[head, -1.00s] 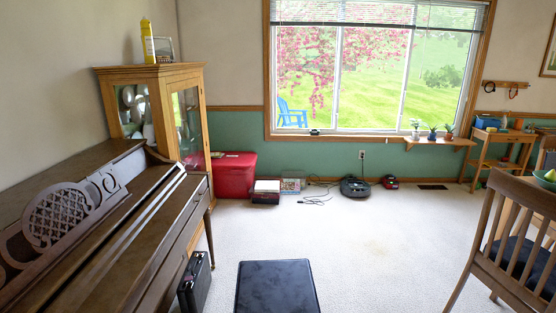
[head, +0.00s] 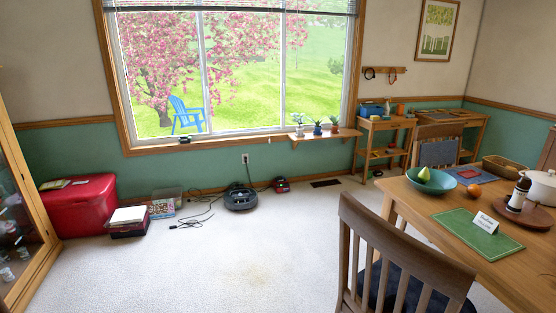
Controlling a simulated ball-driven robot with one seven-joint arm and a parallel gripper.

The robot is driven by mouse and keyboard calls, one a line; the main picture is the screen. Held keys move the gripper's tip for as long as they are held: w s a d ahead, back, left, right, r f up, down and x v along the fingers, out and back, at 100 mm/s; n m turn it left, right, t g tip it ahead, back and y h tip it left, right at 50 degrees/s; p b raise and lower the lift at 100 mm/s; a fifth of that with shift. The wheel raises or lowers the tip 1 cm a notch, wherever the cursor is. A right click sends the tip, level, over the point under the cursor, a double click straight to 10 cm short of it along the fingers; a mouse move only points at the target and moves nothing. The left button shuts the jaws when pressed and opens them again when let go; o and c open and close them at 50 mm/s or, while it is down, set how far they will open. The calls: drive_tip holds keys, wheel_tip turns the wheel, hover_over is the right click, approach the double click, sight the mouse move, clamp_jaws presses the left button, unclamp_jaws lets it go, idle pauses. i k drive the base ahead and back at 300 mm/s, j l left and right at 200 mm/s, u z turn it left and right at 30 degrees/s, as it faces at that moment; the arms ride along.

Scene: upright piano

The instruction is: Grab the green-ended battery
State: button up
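I cannot make out a green-ended battery anywhere in the head view. My gripper is not in view. A small dark object (head: 184,140) sits on the window sill, too small to identify. A clear bin (head: 165,203) with small colourful contents stands on the floor by the wall; what is in it is too small to tell.
A red chest (head: 75,208) and a robot vacuum (head: 239,197) with loose cables (head: 197,217) lie along the wall. A glass cabinet (head: 22,220) borders the left. A wooden chair (head: 383,252) and dining table (head: 415,208) fill the right. The middle carpet (head: 225,265) is clear.

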sight(185, 139)
drive_tip(key=i+l+u, duration=0.15)
drive_tip(key=i, duration=0.4)
drive_tip(key=i+l+u, duration=0.15)
drive_tip(key=i, duration=0.4)
drive_tip(key=i+j+u, duration=0.25)
drive_tip(key=i, duration=0.65)
drive_tip(key=i+l+u, duration=0.25)
drive_tip(key=i, duration=2.5)
drive_tip(key=i+u, duration=0.3)
drive_tip(key=i, duration=0.5)
drive_tip(key=i+u, duration=0.35)
drive_tip(key=i, duration=0.45)
drive_tip(key=i+j+z, duration=0.1)
drive_tip(key=i+z, duration=0.25)
drive_tip(key=i+j+z, duration=0.2)
drive_tip(key=i+z, duration=0.15)
drive_tip(key=i, duration=0.2)
drive_tip(key=i+j+z, duration=0.15)
drive_tip(key=i+z, duration=0.2)
drive_tip(key=i+j+z, duration=0.25)
drive_tip(key=z, duration=0.15)
drive_tip(key=i+j+z, duration=0.35)
drive_tip(key=k+l, duration=0.05)
drive_tip(key=k, duration=0.05)
